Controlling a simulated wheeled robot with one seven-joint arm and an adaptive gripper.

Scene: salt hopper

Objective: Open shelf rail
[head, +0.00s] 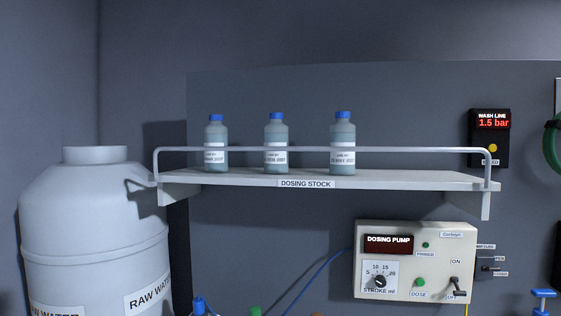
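The shelf rail (400,150) is a thin pale bar along the front of the wall shelf (420,179), which is labelled DOSING STOCK. The rail stands up in front of the bottles, with bent ends at the left and right of the shelf. Three grey bottles with blue caps, the left bottle (215,135), the middle bottle (276,135) and the right bottle (343,132), stand upright on the shelf behind the rail. The rail crosses in front of their lower parts. My gripper is not in view.
A large white RAW WATER tank (95,215) stands at the left, its top close to the rail's left end. A DOSING PUMP box (415,262) is below the shelf at right. A WASH LINE display (490,137) is beyond the rail's right end. Space above the shelf is clear.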

